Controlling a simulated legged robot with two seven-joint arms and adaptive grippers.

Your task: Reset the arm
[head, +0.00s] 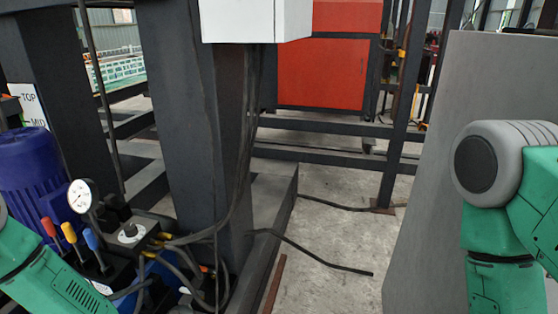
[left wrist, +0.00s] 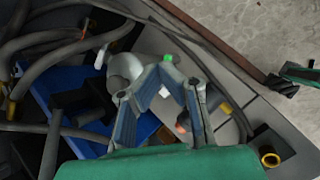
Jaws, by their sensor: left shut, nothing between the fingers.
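My left gripper (left wrist: 163,78) shows in the left wrist view, with its fingers shut and nothing held between them. It is over hoses, a blue surface (left wrist: 68,88) and a grey pipe fitting (left wrist: 124,68); I cannot tell the exact gap to them. In the head view my left arm comes in at the lower left, beside the hydraulic unit, and its gripper is out of frame. My right arm is at the right edge of the head view, and its gripper is not visible.
A blue motor (head: 30,172), a pressure gauge (head: 82,196) and red, yellow and blue levers (head: 70,235) crowd the lower left. A dark steel post (head: 180,110) stands beside them. A grey panel (head: 470,110) is at the right. Concrete floor (head: 335,235) lies between.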

